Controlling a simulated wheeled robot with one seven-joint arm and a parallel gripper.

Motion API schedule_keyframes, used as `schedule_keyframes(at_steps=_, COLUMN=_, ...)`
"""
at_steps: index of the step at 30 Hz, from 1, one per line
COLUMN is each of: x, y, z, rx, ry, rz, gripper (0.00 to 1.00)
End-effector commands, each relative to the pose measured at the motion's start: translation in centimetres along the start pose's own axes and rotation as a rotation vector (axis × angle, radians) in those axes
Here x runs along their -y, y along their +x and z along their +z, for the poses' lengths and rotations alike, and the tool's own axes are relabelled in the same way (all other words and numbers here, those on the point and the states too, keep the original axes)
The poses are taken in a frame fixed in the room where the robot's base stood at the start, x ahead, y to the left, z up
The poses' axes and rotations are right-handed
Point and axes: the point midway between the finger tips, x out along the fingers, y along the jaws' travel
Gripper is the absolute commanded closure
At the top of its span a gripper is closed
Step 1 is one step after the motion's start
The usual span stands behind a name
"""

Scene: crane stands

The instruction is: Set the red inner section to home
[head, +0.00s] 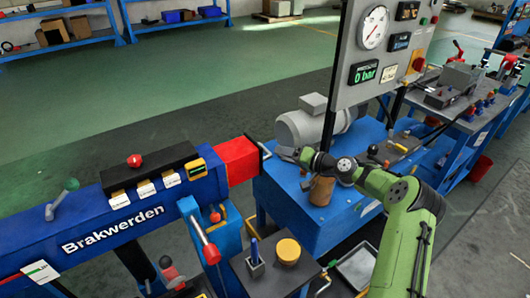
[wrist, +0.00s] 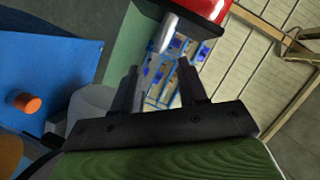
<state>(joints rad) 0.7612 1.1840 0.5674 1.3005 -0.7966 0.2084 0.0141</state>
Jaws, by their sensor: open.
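The red inner section (head: 238,160) sticks out a short way from the right end of the blue beam marked "Brakwerden" (head: 120,215). A thin metal handle (head: 265,150) is on its outer end. My gripper (head: 284,154) is just right of this handle. In the wrist view my gripper (wrist: 159,76) is open, with its fingers apart. A pale metal bar (wrist: 166,32), likely the handle, shows ahead of the fingertips, below a red part (wrist: 208,8) at the top edge. I cannot tell whether the fingers touch the bar.
A blue bench (head: 315,215) with a grey motor (head: 300,127) and a brown cylinder (head: 321,190) stands under and behind my gripper. A gauge panel (head: 380,50) reading "0 bar" rises behind. A red-handled lever (head: 207,240) stands below the beam's end. Open floor lies behind the beam.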

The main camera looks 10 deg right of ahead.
Motion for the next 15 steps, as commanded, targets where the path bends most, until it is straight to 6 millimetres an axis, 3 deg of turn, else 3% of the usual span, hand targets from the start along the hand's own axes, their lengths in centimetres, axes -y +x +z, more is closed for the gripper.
schedule_keyframes(at_steps=3, x=-0.1, y=3.2, z=0.2, rx=0.002, ry=-0.002, rz=-0.003, gripper=0.58)
schedule_keyframes(at_steps=9, x=-0.1, y=7.3, z=0.2, rx=0.0, ry=-0.002, rz=-0.002, gripper=0.58)
schedule_keyframes(at_steps=15, x=-0.1, y=8.8, z=0.1, rx=0.001, ry=0.0, rz=0.001, gripper=0.58)
